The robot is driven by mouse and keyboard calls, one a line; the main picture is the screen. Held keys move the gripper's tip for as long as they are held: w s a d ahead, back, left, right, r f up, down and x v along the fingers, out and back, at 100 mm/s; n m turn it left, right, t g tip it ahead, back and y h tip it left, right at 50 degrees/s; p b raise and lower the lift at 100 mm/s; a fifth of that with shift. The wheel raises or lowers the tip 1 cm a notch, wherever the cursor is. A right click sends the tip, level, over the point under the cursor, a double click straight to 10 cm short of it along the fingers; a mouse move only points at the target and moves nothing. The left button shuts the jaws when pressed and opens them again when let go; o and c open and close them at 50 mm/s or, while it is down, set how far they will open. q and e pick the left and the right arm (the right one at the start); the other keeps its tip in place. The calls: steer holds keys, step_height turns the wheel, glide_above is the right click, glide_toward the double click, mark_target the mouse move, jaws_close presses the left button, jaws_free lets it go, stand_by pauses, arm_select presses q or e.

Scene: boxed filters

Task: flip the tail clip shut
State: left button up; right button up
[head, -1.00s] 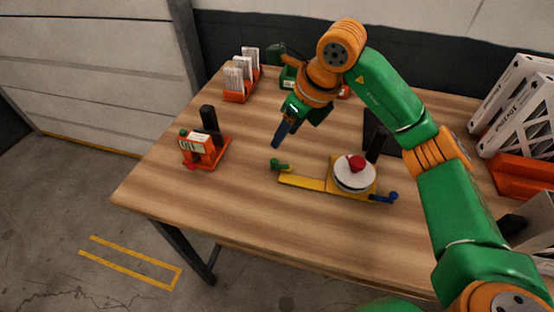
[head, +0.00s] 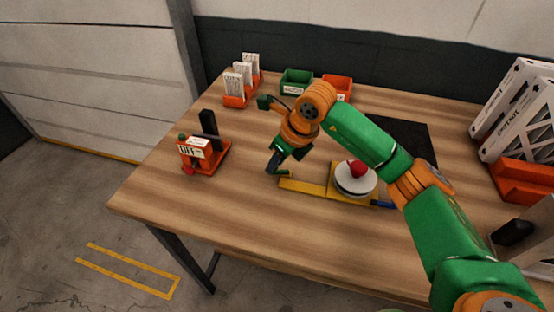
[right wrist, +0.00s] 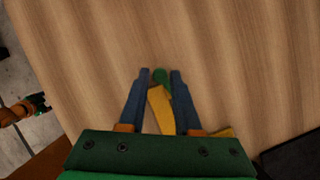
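A yellow fixture (head: 303,187) lies on the table and holds a round white disc (head: 354,182) with a red knob (head: 357,168). At its left end is a green clip (head: 284,172); at its right end is a blue lever (head: 382,204), partly hidden by my arm. The pictures do not label which one is the tail clip. My right gripper (head: 273,164) points down at the green clip. In the right wrist view, its blue fingers (right wrist: 160,78) stand apart on both sides of the clip's green knob (right wrist: 159,75), with narrow gaps. My left gripper is out of view.
An orange stand (head: 215,158) with a black post is at the left. An orange rack (head: 236,100) of white boxes, a green bin (head: 296,80) and an orange bin (head: 340,83) stand at the back. A black mat (head: 415,135) lies behind my arm. The front table is clear.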

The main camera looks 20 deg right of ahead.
jaws_close()
steer(key=shift+s+n+g+y+b, duration=0.3)
steer(key=shift+n+y+b, duration=0.15)
steer(key=shift+n, duration=0.65)
steer(key=n, duration=0.2)
steer(key=shift+s+d+n+g+y, duration=0.2)
steer(key=shift+n+g+y, duration=0.1)
steer(key=shift+n+y, duration=0.1)
steer(key=n, duration=0.2)
steer(key=n+g, duration=0.1)
steer(key=n, duration=0.1)
steer(key=shift+s+d+g+y, duration=0.2)
steer(key=shift+s+g+y, duration=0.1)
steer(key=shift+s, duration=0.1)
steer(key=shift+s+d+n+g, duration=0.15)
steer(key=shift+n+g, duration=0.15)
steer(key=shift+n, duration=0.5)
steer(key=shift+s+d+n+g, duration=0.15)
steer(key=shift+n+g, duration=0.15)
steer(key=shift+n, duration=0.5)
steer(key=shift+d+n+g, duration=0.15)
steer(key=shift+n+g, duration=0.15)
steer(key=shift+n, duration=0.5)
steer(key=shift+o, duration=2.4)
jaws_free()
